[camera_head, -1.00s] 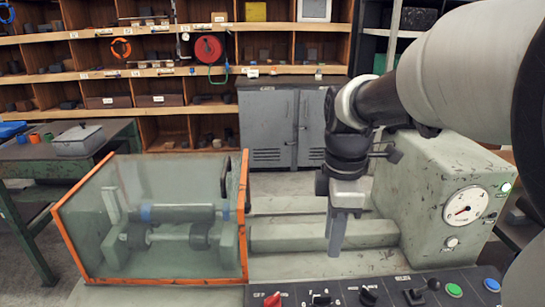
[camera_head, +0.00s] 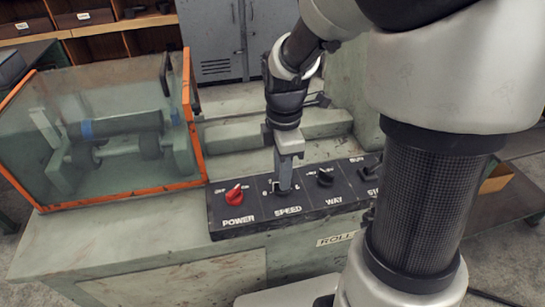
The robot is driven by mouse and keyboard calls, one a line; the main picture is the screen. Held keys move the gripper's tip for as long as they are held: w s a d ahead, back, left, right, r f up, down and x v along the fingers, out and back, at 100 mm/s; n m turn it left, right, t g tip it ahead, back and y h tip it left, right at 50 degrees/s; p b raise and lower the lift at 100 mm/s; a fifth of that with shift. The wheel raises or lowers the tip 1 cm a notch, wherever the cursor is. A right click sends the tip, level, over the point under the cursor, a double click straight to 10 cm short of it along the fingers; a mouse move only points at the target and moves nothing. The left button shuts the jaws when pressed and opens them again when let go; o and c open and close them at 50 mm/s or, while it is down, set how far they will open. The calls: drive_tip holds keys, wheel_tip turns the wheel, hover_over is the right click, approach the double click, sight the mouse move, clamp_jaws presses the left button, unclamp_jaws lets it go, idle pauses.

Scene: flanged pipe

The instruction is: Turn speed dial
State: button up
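The speed dial is a small dark knob on the black control panel (camera_head: 252,217), above the white word SPEED. My gripper (camera_head: 284,186) points down right at it, in front of the back edge of the panel. The fingers cover most of the dial. I see the fingers edge-on, so I cannot tell whether they are open or closed around the knob.
The red power knob (camera_head: 234,194) is just left of my gripper and the black way knob (camera_head: 325,176) just right. A clear guard box with an orange frame (camera_head: 118,192) stands at the left. My arm hides the panel's right end.

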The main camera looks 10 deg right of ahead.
drive_tip(key=shift+f, duration=0.95)
drive_tip(key=shift+c, duration=0.3)
clamp_jaws()
